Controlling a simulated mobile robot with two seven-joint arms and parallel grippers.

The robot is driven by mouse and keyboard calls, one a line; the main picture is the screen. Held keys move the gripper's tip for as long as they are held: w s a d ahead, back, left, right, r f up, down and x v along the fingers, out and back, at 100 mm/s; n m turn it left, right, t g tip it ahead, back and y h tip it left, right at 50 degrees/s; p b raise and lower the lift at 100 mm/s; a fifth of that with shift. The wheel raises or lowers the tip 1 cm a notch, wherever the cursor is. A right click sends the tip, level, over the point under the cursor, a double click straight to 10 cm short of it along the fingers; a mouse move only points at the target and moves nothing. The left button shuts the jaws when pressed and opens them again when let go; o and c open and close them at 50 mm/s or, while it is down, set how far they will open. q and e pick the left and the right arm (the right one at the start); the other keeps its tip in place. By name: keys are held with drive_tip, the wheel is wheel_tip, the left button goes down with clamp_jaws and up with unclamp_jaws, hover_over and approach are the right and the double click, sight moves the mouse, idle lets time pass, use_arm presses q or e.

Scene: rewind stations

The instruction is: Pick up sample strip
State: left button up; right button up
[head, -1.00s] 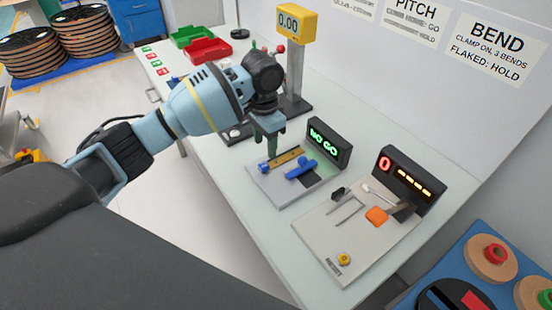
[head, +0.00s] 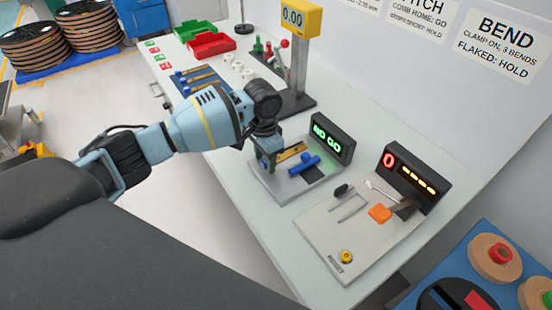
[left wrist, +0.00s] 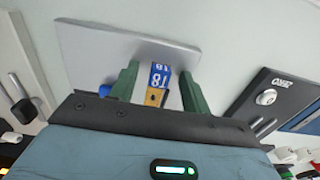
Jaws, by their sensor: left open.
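The sample strip (head: 292,151) is a gold-brown strip lying on the grey plate of the station (head: 286,187) whose display reads NO GO. Its blue end tag with number 18 (left wrist: 160,75) shows in the left wrist view. My left gripper (head: 266,161) is at the strip's left end, low over the plate. In the left wrist view, the green fingers of this gripper (left wrist: 158,84) stand apart, one on each side of the tagged end. I cannot tell whether they touch it. The fingers partly hide that end in the head view. My right gripper is not in view.
A blue clamp-like part (head: 304,165) sits beside the strip. The bend station (head: 335,240), with an orange block, is to the right. A gauge post (head: 297,65) stands behind. Red (head: 212,45) and green trays and more strips (head: 200,75) lie farther back.

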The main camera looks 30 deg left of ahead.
use_arm(q)
clamp_jaws()
wheel_tip(320, 180, up, 10)
drive_tip(key=shift+p, duration=0.45)
idle(0.4)
